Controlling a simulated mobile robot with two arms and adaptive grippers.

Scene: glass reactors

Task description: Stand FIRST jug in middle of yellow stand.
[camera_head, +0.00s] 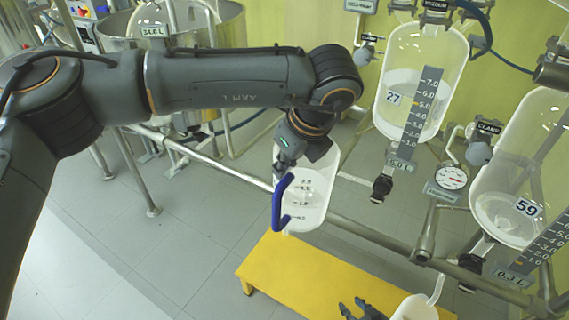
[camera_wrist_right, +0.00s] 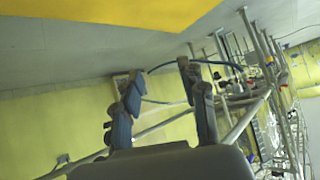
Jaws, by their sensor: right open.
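A white jug (camera_head: 312,195) with a blue handle (camera_head: 282,203) and dark scale marks is near the middle of the head view. My left gripper (camera_head: 297,150) is at its top and appears shut on it; the fingertips are mostly hidden. The jug's lower end overlaps the far left edge of the yellow stand (camera_head: 310,278), looking raised and roughly upright. A second white vessel (camera_head: 415,308) is cut off at the bottom edge. I cannot read the name FIRST on either. My right gripper (camera_head: 363,312) is open beside that vessel; its empty fingers show in the right wrist view (camera_wrist_right: 165,95).
A metal rail (camera_head: 370,235) runs behind the stand. Glass reactors (camera_head: 425,75) (camera_head: 515,200) with valves and a gauge (camera_head: 451,177) hang at the right. A steel vessel (camera_head: 225,35) stands behind my left arm. The visible stand top left of my right gripper is bare.

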